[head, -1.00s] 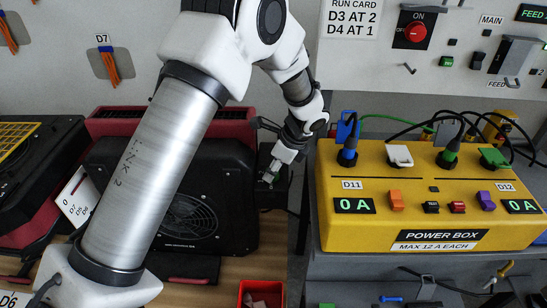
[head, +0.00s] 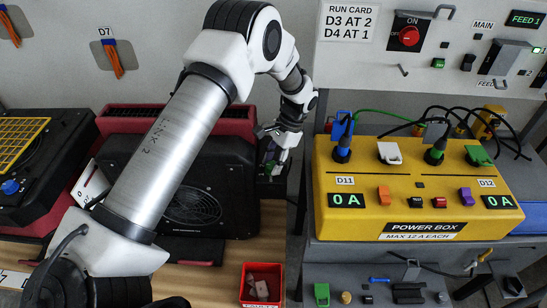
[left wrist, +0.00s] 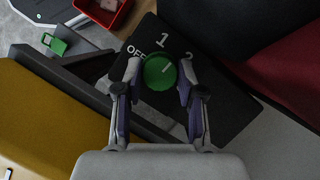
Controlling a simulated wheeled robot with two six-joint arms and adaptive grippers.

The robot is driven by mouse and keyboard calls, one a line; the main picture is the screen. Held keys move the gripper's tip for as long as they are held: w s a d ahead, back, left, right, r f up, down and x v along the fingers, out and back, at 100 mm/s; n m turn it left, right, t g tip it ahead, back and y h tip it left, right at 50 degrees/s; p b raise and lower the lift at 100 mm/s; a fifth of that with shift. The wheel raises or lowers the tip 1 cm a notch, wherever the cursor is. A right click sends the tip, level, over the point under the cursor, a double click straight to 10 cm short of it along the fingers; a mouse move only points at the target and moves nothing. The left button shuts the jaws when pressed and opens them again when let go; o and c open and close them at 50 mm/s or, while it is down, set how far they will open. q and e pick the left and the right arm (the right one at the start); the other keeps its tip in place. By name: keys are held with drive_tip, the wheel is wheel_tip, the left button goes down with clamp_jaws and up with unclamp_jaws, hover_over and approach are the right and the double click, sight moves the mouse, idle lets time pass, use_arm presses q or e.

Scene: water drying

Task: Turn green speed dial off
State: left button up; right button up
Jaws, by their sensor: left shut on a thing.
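The green speed dial (left wrist: 159,71) shows in the left wrist view as a round knob on a black panel (left wrist: 215,92) with white OFF, 1 and 2 labels. A short pale mark on the knob lies on its right half; its exact setting is hard to read. My left gripper (left wrist: 157,82) is shut on the dial, one finger on each side of it. In the head view my left gripper (head: 272,158) is at the right side of the black fan unit (head: 225,195), and it partly hides the dial. My right gripper is in neither view.
The yellow power box (head: 350,215) stands close to the right of the gripper, with plugs and cables on top. A red bin (head: 246,298) sits in front. A red housing (head: 125,118) is behind the fan unit. A control panel (head: 345,65) is at back right.

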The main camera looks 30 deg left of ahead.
use_arm(q)
drive_tip(key=n+h+p, duration=0.1)
drive_tip(key=n+h, duration=0.1)
drive_tip(key=n, duration=0.3)
drive_tip(key=shift+a+n+p, duration=0.15)
drive_tip(key=shift+n+p, duration=0.15)
drive_tip(key=n+h, duration=0.1)
drive_tip(key=n, duration=0.1)
drive_tip(key=n+h+p, duration=0.1)
drive_tip(key=n, duration=0.2)
drive_tip(key=shift+a, duration=0.1)
drive_tip(key=shift+n, duration=0.3)
drive_tip(key=o, duration=1.1)
drive_tip(key=shift+o, duration=0.2)
